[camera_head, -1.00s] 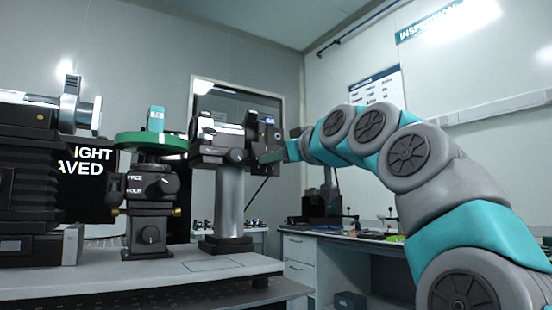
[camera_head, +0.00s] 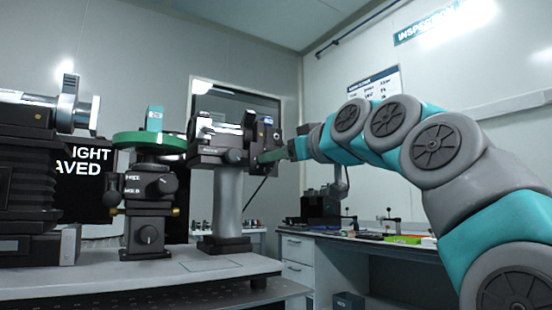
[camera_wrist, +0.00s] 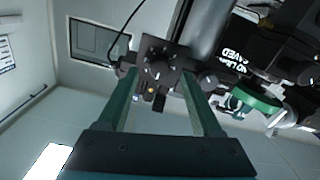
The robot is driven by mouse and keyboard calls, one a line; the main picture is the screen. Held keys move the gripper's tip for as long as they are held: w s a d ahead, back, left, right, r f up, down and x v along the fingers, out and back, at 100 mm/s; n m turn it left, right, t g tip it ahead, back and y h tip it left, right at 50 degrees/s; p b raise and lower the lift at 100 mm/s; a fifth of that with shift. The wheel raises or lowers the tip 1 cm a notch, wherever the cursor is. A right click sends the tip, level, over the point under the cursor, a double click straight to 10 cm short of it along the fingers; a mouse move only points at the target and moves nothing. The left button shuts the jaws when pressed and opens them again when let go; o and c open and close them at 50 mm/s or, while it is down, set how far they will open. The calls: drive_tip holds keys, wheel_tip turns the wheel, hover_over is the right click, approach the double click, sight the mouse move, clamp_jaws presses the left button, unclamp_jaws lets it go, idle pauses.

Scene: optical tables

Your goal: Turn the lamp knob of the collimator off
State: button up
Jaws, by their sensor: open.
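The collimator (camera_head: 222,142) is a dark instrument with a silver barrel on a thick grey post. Its dark end panel (camera_wrist: 154,55) faces my wrist camera and carries a round black knob with a pale mark (camera_wrist: 158,70). Which way the mark points is too small to tell for sure. My gripper (camera_wrist: 158,74) is open, with its long green fingers on either side of the panel's knob area. No contact is clearly visible. In the head view, my gripper (camera_head: 272,155) is at the right end of the collimator, and the knob is hidden there.
A stand with a green ring (camera_head: 150,141) and a dark stage (camera_head: 32,165) stand left of the collimator on a grey optical table (camera_head: 190,270). A dark screen (camera_head: 90,182) is behind them. A side bench (camera_head: 330,236) with small items stands at the back right.

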drive_tip(key=v, duration=0.5)
idle(0.5)
